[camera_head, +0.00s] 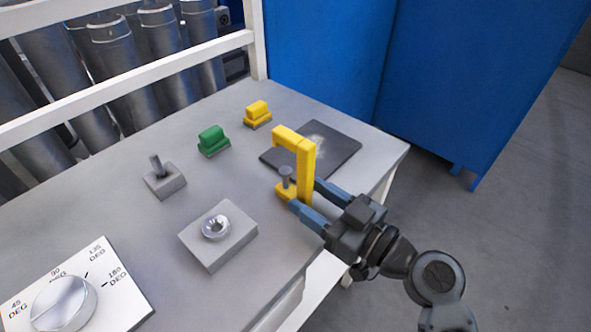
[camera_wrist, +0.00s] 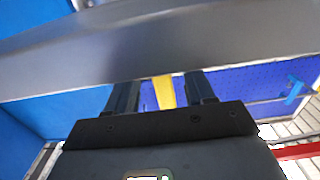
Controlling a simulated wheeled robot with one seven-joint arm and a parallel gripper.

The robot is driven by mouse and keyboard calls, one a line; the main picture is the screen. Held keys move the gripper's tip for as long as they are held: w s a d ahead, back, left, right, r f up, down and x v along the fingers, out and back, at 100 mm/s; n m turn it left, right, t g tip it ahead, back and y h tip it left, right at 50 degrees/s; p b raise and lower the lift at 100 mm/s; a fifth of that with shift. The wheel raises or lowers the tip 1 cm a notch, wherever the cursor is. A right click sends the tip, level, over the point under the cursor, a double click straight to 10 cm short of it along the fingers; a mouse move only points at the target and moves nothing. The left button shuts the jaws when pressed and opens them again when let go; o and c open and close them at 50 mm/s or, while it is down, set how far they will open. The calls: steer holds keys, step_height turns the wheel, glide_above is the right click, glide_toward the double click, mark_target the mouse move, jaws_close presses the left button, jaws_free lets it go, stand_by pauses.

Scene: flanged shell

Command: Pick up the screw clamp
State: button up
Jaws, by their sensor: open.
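The screw clamp (camera_head: 306,168) is a yellow C-shaped frame with a grey screw at its lower left. It stands upright at the right side of the grey table, by the edge of a dark square plate. My gripper (camera_head: 304,200) is open, with its blue-grey fingers on either side of the clamp's lower upright. In the wrist view the yellow clamp (camera_wrist: 164,92) shows between the two fingers of my gripper (camera_wrist: 160,92). I cannot tell whether either finger touches it.
The dark plate (camera_head: 338,150) lies behind the clamp. A yellow block (camera_head: 257,114), a green block (camera_head: 213,141), a grey block with a lever (camera_head: 163,178), a block with a metal ring (camera_head: 217,234) and a dial panel (camera_head: 80,290) stand left. Blue cabinets (camera_head: 460,90) stand behind.

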mark_target(293, 193)
steer(key=x, duration=0.2)
steer(key=p+x, duration=0.1)
steer(key=shift+w+a+r, duration=0.2)
steer(key=shift+a, duration=0.15)
steer(key=shift+w+a+f+p, duration=0.15)
steer(key=shift+w+a+p, duration=0.15)
steer(key=shift+w+a, duration=0.15)
steer(key=shift+s, duration=0.1)
steer(key=shift+c, duration=0.2)
jaws_close()
